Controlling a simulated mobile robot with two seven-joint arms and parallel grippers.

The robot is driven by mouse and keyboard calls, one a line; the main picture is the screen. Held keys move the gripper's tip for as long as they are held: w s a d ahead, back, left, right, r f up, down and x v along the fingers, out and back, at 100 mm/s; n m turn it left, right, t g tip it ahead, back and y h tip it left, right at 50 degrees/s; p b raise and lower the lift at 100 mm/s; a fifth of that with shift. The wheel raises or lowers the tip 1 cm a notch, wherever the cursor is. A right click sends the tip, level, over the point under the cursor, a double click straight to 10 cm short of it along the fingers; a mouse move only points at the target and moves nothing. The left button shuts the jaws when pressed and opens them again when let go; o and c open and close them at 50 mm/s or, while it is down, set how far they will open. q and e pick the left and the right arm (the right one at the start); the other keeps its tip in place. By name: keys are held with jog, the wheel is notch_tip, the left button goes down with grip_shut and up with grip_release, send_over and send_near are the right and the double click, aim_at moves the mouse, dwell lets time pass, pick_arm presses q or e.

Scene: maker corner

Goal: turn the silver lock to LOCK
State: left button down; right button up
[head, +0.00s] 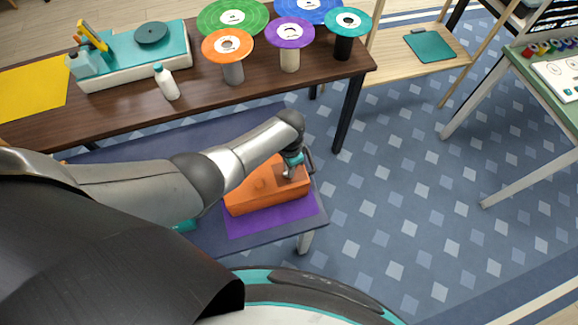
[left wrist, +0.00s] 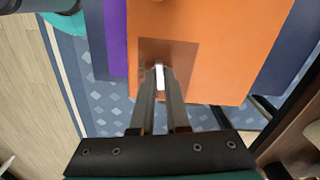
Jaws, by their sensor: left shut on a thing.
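An orange case (head: 262,190) lies on a purple mat (head: 245,226) on a low table, and it fills much of the left wrist view (left wrist: 220,50). A brownish plate (left wrist: 184,52) is set on the case. A small pale silver piece, seemingly the silver lock (left wrist: 159,75), stands up from that plate. My left gripper (head: 290,173) is at the right part of the case. In the left wrist view its fingers are shut on the silver lock, one on each side. The lock's markings are not readable. My right gripper is not in view.
A dark handle (head: 309,160) is at the case's right end, close to my gripper. A brown table (head: 200,108) behind holds several coloured discs on stands, a white bottle (head: 166,83) and a teal-topped device (head: 140,62). Open blue floor (head: 400,200) is to the right.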

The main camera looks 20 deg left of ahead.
pick_arm(q)
jog(key=shift+m, duration=1.1)
jog(key=c, duration=0.9)
grip_release()
jog(key=shift+r+p, duration=0.4)
jog(key=shift+r, duration=0.2)
notch_tip(320, 180, up, 14)
jog(key=p, duration=0.4)
jog(key=shift+p, duration=0.3)
